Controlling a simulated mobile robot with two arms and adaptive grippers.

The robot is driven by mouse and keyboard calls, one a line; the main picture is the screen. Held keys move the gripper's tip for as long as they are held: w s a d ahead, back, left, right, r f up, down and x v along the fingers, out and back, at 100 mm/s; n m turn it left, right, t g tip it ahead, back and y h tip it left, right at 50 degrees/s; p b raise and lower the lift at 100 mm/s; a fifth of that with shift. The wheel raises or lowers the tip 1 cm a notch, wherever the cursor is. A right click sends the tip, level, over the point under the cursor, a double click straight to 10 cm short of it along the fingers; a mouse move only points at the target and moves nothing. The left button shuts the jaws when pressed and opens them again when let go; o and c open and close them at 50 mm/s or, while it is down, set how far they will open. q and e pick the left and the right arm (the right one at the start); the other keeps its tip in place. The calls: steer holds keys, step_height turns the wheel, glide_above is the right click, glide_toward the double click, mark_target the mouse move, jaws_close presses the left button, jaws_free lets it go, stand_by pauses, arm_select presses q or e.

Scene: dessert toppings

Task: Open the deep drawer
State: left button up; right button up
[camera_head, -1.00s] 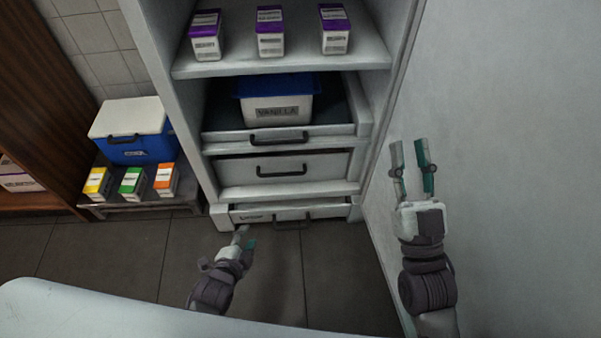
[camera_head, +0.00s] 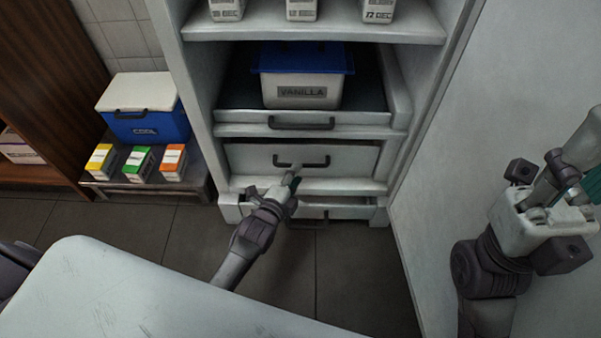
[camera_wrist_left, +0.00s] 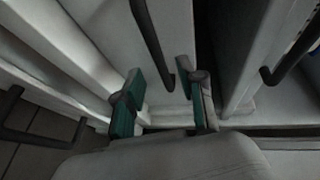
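The cabinet's middle drawer has a tall, plain white front (camera_head: 350,163) with a dark bar handle (camera_head: 301,164), and it looks shut. My left gripper (camera_head: 290,183) is just in front of and below this handle in the head view. In the left wrist view, the left gripper's green-padded fingers (camera_wrist_left: 160,100) are apart. A dark handle bar (camera_wrist_left: 150,35) reaches down toward the space between them; I cannot tell whether they touch it. My right gripper (camera_head: 575,180) is at the far right, with its fingers apparently apart and partly cut off by the frame.
Above is a pulled-out tray (camera_head: 375,118) holding a blue-lidded VANILLA bin (camera_head: 302,90). A lower drawer (camera_head: 360,208) sticks out slightly beneath. At left, a blue cooler (camera_head: 150,122) and several small cartons stand on a low rack (camera_head: 180,188). A white surface (camera_head: 100,290) fills the front left.

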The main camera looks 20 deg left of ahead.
arm_select(q)
steer(key=b+x, duration=0.1)
steer(key=x, duration=0.2)
steer(key=shift+w, duration=0.4)
jaws_close()
